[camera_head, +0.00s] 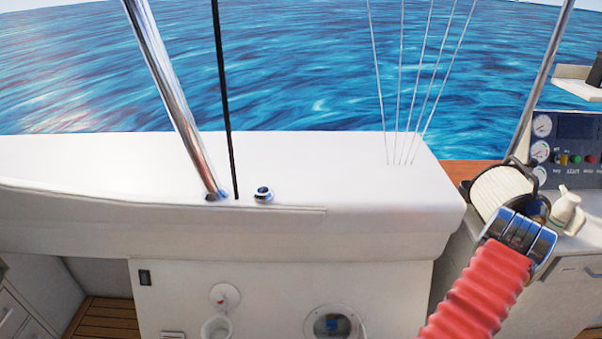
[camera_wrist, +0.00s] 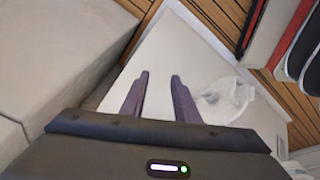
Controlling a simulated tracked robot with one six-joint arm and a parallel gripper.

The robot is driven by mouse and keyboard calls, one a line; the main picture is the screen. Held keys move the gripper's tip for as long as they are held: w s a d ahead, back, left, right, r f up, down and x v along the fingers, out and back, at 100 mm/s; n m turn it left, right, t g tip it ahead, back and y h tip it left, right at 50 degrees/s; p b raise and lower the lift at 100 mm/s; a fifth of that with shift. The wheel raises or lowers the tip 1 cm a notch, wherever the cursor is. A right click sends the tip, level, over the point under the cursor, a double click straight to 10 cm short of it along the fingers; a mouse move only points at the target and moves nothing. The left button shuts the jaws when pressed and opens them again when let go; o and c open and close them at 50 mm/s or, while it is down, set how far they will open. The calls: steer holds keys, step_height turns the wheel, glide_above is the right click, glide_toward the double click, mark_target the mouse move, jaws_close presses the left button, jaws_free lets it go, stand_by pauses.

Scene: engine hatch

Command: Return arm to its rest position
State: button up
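My gripper (camera_wrist: 159,76) shows in the wrist view as two dark purple fingers held apart, with nothing between them. Beyond the fingers is a white panel. In the head view my arm with its red ribbed sleeve reaches up from the bottom right to a dark, shiny joint. I cannot make out the gripper's fingers there.
A gauge panel (camera_head: 575,145) and a white pump-shaped item (camera_head: 566,207) stand close to my arm at right. A white cabin top (camera_head: 330,170) fills the middle, with a metal pole (camera_head: 172,90) at left. The wrist view shows a white basin (camera_wrist: 228,95) and wooden slats.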

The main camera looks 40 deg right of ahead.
step_height(320, 180, up, 8)
steer(key=d+m+g+h, duration=0.1)
steer(key=d+g+h, duration=0.1)
steer(key=d, duration=0.1)
steer(key=w+a+r+m+g, duration=0.1)
steer(key=w+a+r, duration=0.2)
steer(key=r, duration=0.4)
steer(key=w+a+r+m+g, duration=0.1)
steer(key=w+a+r, duration=0.25)
steer(key=r, duration=0.35)
steer(key=w+a+r+m+g, duration=0.1)
steer(key=w+a+r, duration=0.2)
steer(key=r, duration=0.4)
steer(key=w+a+r+n+t+y, duration=0.1)
steer(key=a+r, duration=0.7)
steer(key=a, duration=0.8)
steer(key=w+a+r+n+t+y, duration=0.1)
steer(key=w+a+r+t, duration=0.3)
steer(key=a+r, duration=0.5)
steer(key=w+a+r+n+t+y, duration=0.1)
steer(key=a+r, duration=0.8)
steer(key=a, duration=1.4)
steer(key=w+n+t, duration=0.1)
steer(key=w+n, duration=0.1)
steer(key=shift+w+a+n+t+y, duration=0.2)
steer(key=shift+n+t+y, duration=0.1)
steer(key=shift+t, duration=0.1)
steer(key=shift+a, duration=0.1)
